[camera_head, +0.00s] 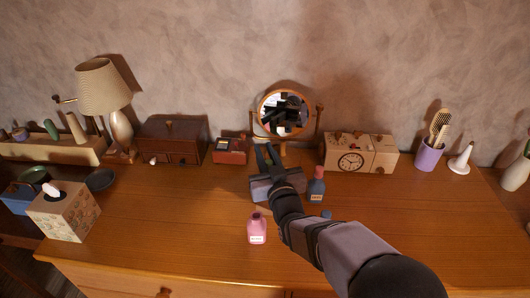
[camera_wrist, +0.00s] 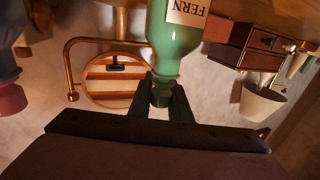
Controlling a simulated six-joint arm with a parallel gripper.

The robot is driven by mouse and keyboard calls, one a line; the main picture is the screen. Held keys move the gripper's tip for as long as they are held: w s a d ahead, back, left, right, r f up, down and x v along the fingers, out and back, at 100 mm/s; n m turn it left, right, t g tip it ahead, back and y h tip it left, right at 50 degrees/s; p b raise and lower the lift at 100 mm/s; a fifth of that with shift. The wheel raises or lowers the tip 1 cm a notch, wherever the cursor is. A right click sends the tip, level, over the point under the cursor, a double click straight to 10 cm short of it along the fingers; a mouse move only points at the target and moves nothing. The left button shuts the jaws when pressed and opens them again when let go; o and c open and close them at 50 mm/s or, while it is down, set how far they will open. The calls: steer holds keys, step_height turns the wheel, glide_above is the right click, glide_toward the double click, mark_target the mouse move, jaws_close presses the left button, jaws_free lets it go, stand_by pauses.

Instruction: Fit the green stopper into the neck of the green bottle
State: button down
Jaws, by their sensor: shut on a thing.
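The green bottle (camera_wrist: 177,38) shows in the wrist view with its label reading FERN. The picture is inverted, so its neck points down toward my fingers. A darker green stopper (camera_wrist: 162,97) is between my fingertips, in line with the neck and looking in contact with it. How deep it sits in the neck I cannot tell. My gripper (camera_wrist: 163,100) is shut on the stopper; in the head view my gripper (camera_head: 266,157) is in front of the round mirror. There the green bottle and stopper are hidden behind my arm.
A blue bottle with a red stopper (camera_head: 316,188) stands close to the right of my gripper. A pink bottle (camera_head: 257,228) stands nearer the front. The round mirror (camera_head: 284,113) is behind, with a clock box (camera_head: 351,161) to its right.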

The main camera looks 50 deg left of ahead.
steer(key=shift+f, duration=0.35)
steer(key=c, duration=1.6)
jaws_free()
steer(key=shift+o, duration=0.2)
steer(key=shift+s+d, duration=0.1)
steer(key=b+v, duration=0.1)
steer(key=v, duration=0.6)
steer(key=shift+b, duration=0.3)
steer(key=shift+r, duration=0.1)
